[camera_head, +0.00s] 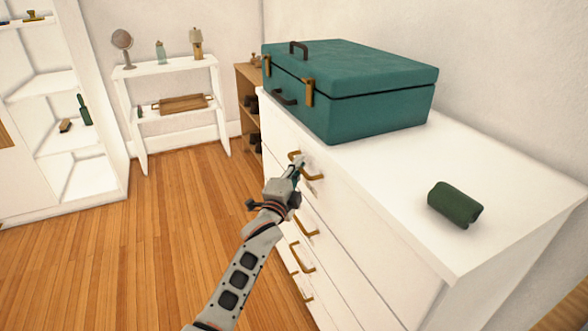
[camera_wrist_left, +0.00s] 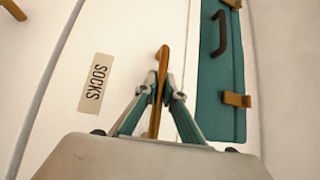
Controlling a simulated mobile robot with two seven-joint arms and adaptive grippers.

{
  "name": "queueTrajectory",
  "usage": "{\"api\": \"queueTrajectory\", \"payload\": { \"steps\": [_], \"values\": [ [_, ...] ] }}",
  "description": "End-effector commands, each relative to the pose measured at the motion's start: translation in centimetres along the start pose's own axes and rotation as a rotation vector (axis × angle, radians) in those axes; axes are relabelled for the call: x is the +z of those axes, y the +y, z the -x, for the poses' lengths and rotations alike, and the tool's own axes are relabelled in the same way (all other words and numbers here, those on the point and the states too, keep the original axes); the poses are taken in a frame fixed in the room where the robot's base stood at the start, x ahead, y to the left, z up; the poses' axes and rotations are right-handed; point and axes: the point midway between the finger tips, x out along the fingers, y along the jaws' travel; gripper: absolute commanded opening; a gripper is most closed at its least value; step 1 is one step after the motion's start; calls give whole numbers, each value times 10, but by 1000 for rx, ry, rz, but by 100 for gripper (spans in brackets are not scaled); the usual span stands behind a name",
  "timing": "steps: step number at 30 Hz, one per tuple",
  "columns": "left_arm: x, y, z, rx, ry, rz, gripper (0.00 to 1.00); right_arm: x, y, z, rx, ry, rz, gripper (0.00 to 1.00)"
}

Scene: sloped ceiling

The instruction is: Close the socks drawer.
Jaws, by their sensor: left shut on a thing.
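The socks drawer (camera_wrist_left: 125,45) is a white drawer front with a label reading SOCKS (camera_wrist_left: 96,83) in the left wrist view. In the head view it is in the top row of the white dresser. My left gripper (camera_head: 297,170) is at its brass handle. In the left wrist view the fingers of my left gripper (camera_wrist_left: 160,98) are shut on the brass handle (camera_wrist_left: 163,60), one on each side of it. The drawer front looks about level with the dresser face; any small gap is hard to tell. My right gripper is not in view.
A teal case (camera_head: 375,105) stands on the white dresser top (camera_head: 480,180), with a dark green rolled cloth (camera_head: 455,204) nearer its front right. Lower drawers have brass handles (camera_head: 306,229). Wooden floor (camera_head: 190,190) is clear to the left. A white shelf (camera_head: 170,68) stands behind.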

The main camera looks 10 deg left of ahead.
Motion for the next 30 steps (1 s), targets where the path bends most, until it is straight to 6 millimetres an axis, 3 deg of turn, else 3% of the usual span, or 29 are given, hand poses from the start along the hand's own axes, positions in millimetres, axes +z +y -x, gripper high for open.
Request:
{"api": "queueTrajectory", "payload": {
  "steps": [13, 14, 15, 25, 30],
  "values": [
    [-4, -1, -2, 0, 3, 1, 0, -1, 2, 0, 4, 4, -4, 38],
    [-4, -1, -2, 0, 3, 1, 16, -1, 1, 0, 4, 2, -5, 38],
    [-4, -1, -3, 0, 3, 1, 26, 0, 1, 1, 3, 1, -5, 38],
    [-3, 0, -1, 0, 1, 0, 26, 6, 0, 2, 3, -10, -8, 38],
    [-1, 1, 11, 1, 0, -2, 26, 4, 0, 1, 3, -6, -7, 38]
  ]
}}
